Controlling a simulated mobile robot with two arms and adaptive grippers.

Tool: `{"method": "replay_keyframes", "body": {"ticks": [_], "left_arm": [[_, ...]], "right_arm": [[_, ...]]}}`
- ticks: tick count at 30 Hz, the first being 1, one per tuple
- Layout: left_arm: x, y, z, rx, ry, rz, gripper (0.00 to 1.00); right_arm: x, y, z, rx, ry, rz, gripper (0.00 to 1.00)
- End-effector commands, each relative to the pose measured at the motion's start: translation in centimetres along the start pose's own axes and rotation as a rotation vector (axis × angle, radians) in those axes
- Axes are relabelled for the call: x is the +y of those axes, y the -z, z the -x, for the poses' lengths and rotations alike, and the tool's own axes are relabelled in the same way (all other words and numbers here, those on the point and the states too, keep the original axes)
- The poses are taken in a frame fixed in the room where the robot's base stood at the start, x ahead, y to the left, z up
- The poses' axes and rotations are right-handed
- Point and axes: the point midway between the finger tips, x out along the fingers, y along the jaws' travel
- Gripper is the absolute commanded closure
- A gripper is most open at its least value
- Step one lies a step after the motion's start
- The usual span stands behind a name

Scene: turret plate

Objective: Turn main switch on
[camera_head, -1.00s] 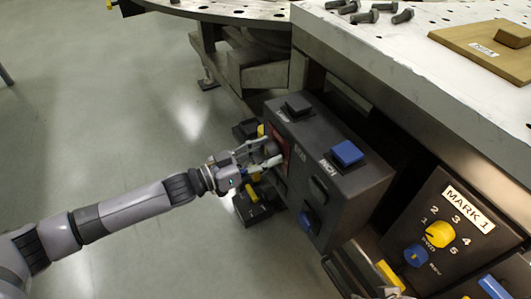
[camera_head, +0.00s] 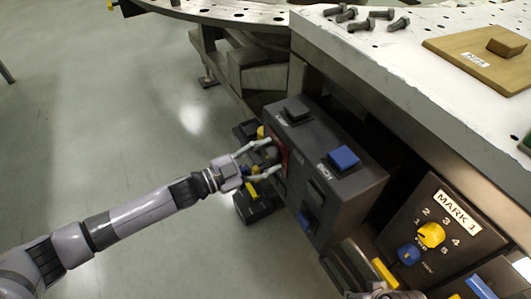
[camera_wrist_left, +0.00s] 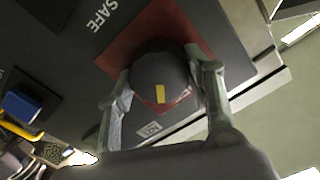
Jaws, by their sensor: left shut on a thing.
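The main switch is a round dark knob (camera_wrist_left: 160,78) with a yellow mark, set on a red square plate (camera_wrist_left: 190,22) on the side of a dark control box (camera_head: 345,205). In the left wrist view the yellow mark points to the bottom of the picture, towards a small pale label (camera_wrist_left: 150,129). "SAFE" is lettered beside the plate. My left gripper (camera_head: 262,158) reaches the box from the left. Its two fingers are closed on the knob, one on each side, as the left wrist view (camera_wrist_left: 165,95) shows. My right gripper is out of view.
The box top carries a black button (camera_head: 297,108) and a blue button (camera_head: 344,158). A "MARK 1" panel (camera_head: 455,210) with yellow and blue knobs stands at right. A pale table (camera_head: 400,60) with bolts overhangs behind. Open floor lies left.

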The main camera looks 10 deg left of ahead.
Motion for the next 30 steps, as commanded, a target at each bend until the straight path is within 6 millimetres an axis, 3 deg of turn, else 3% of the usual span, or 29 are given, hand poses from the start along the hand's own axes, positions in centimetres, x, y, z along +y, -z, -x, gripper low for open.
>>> {"method": "replay_keyframes", "body": {"ticks": [12, 30], "left_arm": [[0.2, -0.1, 0.0, 0.003, -0.001, -0.393, 0.8], [0.3, -0.2, 0.0, 0.007, -0.002, -0.841, 0.8]], "right_arm": [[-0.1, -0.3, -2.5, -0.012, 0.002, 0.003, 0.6], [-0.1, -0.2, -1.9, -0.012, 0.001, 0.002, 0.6]]}}
